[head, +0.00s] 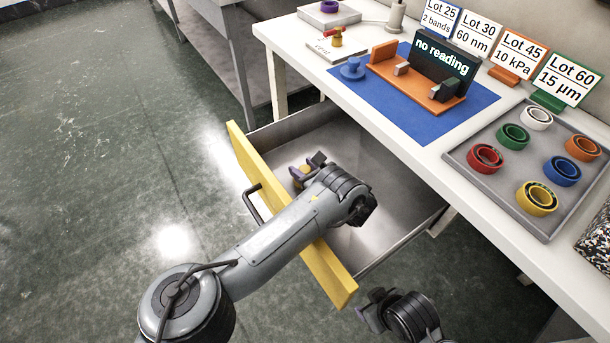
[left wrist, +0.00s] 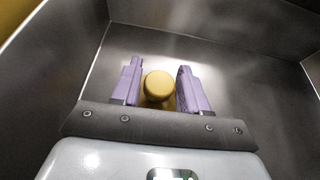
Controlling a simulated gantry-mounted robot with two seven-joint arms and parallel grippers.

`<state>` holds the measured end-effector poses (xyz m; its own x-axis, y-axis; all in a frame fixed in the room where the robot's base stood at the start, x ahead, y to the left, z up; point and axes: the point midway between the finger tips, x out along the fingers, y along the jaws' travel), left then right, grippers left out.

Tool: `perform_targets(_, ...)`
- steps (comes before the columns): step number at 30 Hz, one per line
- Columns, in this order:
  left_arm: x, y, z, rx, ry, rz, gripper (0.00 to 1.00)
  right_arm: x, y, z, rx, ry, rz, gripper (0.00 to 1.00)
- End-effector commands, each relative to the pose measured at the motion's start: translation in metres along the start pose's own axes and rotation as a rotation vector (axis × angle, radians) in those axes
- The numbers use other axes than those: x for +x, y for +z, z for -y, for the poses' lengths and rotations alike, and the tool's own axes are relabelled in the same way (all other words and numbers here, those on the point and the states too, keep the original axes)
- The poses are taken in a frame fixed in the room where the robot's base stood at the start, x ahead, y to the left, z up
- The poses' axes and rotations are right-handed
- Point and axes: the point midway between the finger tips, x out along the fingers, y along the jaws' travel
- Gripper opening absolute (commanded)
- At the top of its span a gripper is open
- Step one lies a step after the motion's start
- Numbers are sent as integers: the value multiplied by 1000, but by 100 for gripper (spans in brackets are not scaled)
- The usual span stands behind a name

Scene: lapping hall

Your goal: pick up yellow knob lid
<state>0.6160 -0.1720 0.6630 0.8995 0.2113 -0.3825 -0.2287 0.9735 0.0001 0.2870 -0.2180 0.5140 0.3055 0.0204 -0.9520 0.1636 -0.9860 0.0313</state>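The yellow knob lid (left wrist: 158,86) is in the open metal drawer. The left wrist view shows its round top between the two purple fingers of my left gripper (left wrist: 160,92). The fingers are apart, one on each side of the knob, with narrow gaps; no firm grip shows. In the head view my left gripper (head: 307,169) is down inside the drawer, and a small part of the yellow lid (head: 304,170) shows beside the fingers. The lower part of the lid is hidden. My right gripper (head: 371,316) is low at the bottom, outside the drawer, its fingers partly hidden.
The drawer has a yellow front (head: 335,272) and grey metal walls close around my left gripper. Above it, the white bench holds a blue mat (head: 440,126), a "no reading" gauge (head: 443,62), lot signs and a grey tray (head: 500,190) of coloured rings.

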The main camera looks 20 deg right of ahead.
Motion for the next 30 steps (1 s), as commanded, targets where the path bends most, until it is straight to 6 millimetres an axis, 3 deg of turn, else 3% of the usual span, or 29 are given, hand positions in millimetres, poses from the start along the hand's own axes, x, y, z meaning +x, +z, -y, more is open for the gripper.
perform_targets(1,0,0,0,0,0,0,36,0,0,0,1,-1,-1,53)
perform_targets(8,0,0,0,0,0,0,0,0,0,1,2,-2,-1,53)
perform_targets(20,-2,4,0,-1,0,1,0,-3,-1,-1,-3,2,-1,53)
perform_targets(26,-9,21,0,-2,0,1,0,-13,-4,-2,-8,6,0,53)
perform_targets(30,-18,43,0,-3,-1,1,0,-27,-8,-3,-7,6,0,53)
